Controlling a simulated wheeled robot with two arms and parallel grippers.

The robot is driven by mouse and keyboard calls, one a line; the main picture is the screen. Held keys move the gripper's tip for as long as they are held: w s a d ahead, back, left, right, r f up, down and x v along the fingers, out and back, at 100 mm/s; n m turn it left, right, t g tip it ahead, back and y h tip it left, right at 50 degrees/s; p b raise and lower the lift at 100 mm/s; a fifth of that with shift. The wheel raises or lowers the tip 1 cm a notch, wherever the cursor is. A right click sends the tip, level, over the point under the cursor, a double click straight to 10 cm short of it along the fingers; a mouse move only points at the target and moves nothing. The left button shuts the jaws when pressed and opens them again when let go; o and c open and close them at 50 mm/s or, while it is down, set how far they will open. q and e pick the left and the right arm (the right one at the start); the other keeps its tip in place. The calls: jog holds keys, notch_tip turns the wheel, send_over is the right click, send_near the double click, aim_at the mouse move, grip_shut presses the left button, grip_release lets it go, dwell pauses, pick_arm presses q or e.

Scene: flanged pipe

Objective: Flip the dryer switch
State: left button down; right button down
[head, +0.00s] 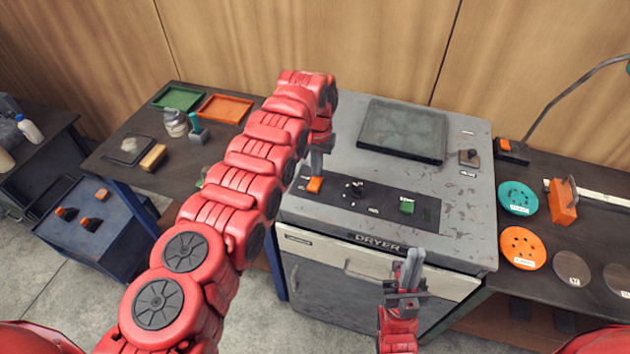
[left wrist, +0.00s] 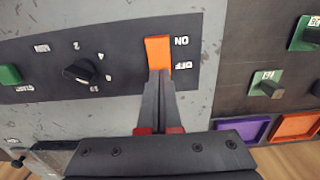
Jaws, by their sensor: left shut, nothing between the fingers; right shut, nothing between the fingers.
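The grey dryer (head: 455,195) stands in the middle, with a dark control panel on its top. The orange switch (head: 314,185) is at the panel's left end. In the left wrist view the orange switch (left wrist: 158,50) sits beside the ON and OFF labels, which appear upside down. My left gripper (head: 316,165) is shut and empty, pointing down at the switch. In the left wrist view its fingertips (left wrist: 157,76) are at the switch's OFF end; I cannot tell if they touch. My right gripper (head: 412,262) is shut and empty in front of the dryer.
A black knob (head: 354,189) and a green start button (head: 407,206) share the panel. A dark square plate (head: 402,130) lies behind it. Side tables hold trays on the left and colored discs on the right. My left arm covers part of the left table.

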pick_arm(q)
notch_tip(320, 180, up, 3)
jog(key=shift+r+p, duration=0.15)
jog(key=shift+p, duration=0.5)
notch_tip(320, 180, up, 2)
jog(key=shift+r, duration=0.15)
